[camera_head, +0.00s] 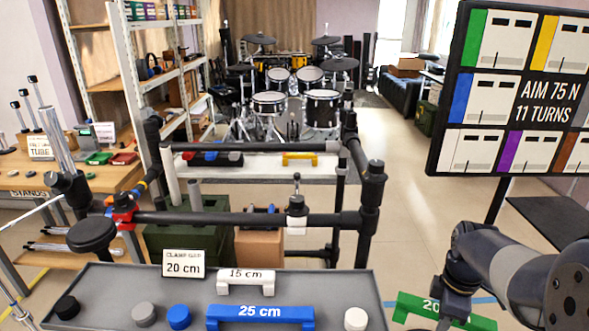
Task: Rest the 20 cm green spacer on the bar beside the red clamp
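The green spacer (412,304), its label partly showing "20", is at the lower right, beyond the grey tray's right end. My gripper (455,308) comes in from the right and appears shut across the spacer's middle; its fingertips are partly hidden. The black bar (220,218) runs across the rack. The red clamp (124,205) with a blue part sits near the bar's left end. A white clamp (297,213) with an upright lever sits on the bar further right. The bar between the clamps is bare. The spacer is apart from the bar, to its right and nearer.
The grey tray (110,285) holds a white 15 cm spacer (246,276), a blue 25 cm spacer (260,313), several round caps and a "CLAMP GAP 20 cm" card (184,263). A black rack post (371,205) stands at the bar's right end. A sign board (515,95) stands at right.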

